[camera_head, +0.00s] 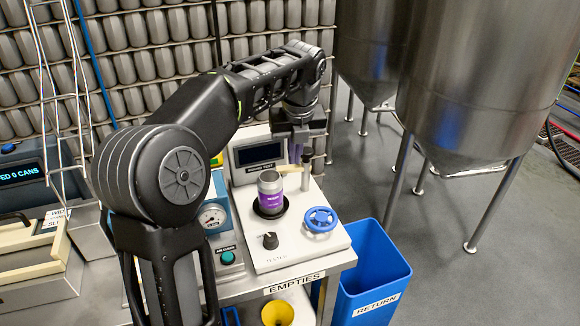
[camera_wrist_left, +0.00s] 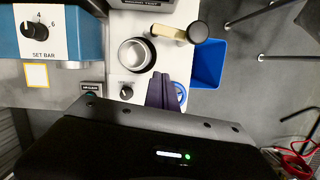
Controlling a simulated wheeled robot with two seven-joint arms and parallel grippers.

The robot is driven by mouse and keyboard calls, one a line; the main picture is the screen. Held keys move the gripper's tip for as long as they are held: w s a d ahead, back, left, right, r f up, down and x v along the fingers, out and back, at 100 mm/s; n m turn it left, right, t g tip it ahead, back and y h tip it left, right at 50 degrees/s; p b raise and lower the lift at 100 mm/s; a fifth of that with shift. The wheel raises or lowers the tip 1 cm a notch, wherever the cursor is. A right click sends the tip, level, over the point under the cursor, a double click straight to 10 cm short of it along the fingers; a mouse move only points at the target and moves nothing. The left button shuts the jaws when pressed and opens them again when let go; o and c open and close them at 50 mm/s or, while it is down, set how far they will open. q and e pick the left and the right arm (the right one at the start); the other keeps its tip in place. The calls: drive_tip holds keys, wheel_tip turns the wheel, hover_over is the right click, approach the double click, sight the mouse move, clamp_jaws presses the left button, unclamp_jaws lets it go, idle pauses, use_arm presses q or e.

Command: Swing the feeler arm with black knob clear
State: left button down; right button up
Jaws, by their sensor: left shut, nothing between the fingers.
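The feeler arm (camera_head: 290,169) is a short tan bar on a pale post behind the purple-labelled can (camera_head: 270,197). In the left wrist view the tan bar (camera_wrist_left: 168,33) carries a round black knob (camera_wrist_left: 198,30) at its right end. Its left end lies close to the can's rim (camera_wrist_left: 137,54); I cannot tell if they touch. My left gripper (camera_head: 297,156) has purple fingers pointing down, near the tan bar in the picture. In the left wrist view its fingers (camera_wrist_left: 166,91) are together and empty, apart from the knob. My right gripper is not in view.
The white tester carries a display (camera_head: 260,153), a blue handwheel (camera_head: 320,219) and a small black dial (camera_head: 270,240). A blue return bin (camera_head: 371,277) stands at its right. Steel tanks (camera_head: 480,85) stand behind right.

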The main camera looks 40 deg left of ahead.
sight(294, 172)
use_arm(q)
drive_tip(key=shift+f, duration=0.15)
drive_tip(key=w+a+f+p, duration=0.2)
drive_tip(key=w+a+f, duration=0.2)
drive_tip(key=f, duration=0.5)
drive_tip(key=shift+w+a+f+p, duration=0.15)
drive_tip(key=shift+a+f+p, duration=0.05)
drive_tip(key=shift+a+p, duration=0.15)
